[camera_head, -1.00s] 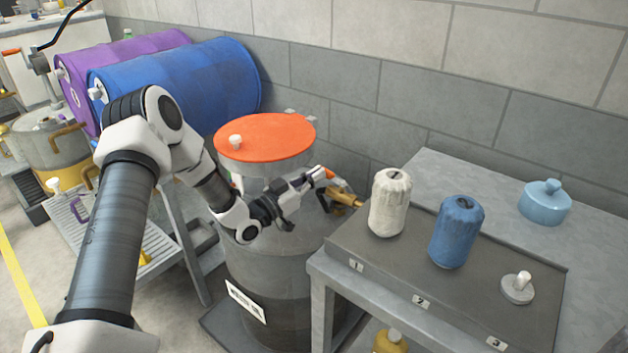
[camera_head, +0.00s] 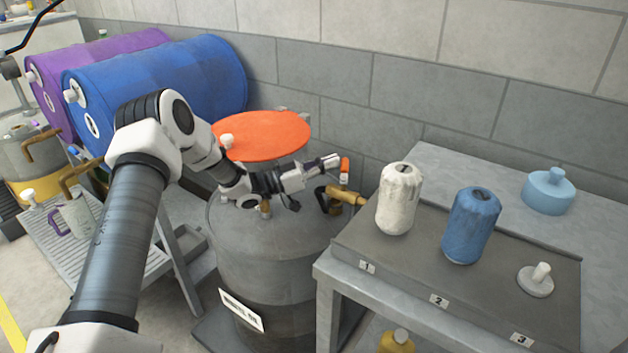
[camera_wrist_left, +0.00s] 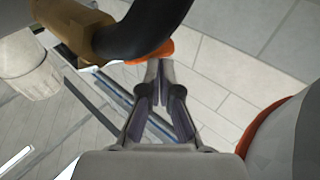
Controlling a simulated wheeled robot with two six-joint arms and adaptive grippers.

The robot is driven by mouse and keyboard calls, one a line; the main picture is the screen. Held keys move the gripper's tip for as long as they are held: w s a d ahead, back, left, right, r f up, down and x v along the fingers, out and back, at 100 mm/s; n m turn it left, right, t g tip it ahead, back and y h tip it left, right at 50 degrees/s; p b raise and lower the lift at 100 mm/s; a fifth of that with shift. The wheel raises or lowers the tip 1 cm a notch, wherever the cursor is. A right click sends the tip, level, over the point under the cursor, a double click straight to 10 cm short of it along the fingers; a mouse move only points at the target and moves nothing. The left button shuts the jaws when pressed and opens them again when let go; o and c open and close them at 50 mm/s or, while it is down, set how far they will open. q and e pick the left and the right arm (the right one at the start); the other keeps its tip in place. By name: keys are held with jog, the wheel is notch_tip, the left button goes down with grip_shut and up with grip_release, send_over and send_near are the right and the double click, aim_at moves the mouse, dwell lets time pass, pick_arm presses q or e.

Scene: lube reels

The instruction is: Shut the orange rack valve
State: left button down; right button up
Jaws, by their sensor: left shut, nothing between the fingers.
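An orange valve handle (camera_head: 345,164) stands just right of my left gripper's tips in the head view. In the left wrist view the orange part (camera_wrist_left: 157,50) shows just beyond the fingertips, partly covered by a dark curved handle. My left gripper (camera_head: 331,161) is shut and empty, above the right side of the grey drum (camera_head: 265,235); its closed fingers also show in the left wrist view (camera_wrist_left: 161,75). I cannot tell whether the fingertips touch the orange handle. My right gripper is out of view.
A brass tap (camera_head: 345,196) with a dark handle sits close below the gripper. A round orange lid (camera_head: 265,135) is behind the arm. A white canister (camera_head: 396,200) and a blue one (camera_head: 471,225) stand on the bench at right. Blue drum (camera_head: 160,85) lies behind.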

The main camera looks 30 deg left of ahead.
pick_arm(q)
jog(key=shift+w+d+f+b, duration=0.1)
jog(key=shift+w+d+b, duration=0.25)
jog(key=shift+w, duration=0.25)
jog(key=v, duration=1.2)
dwell(0.4)
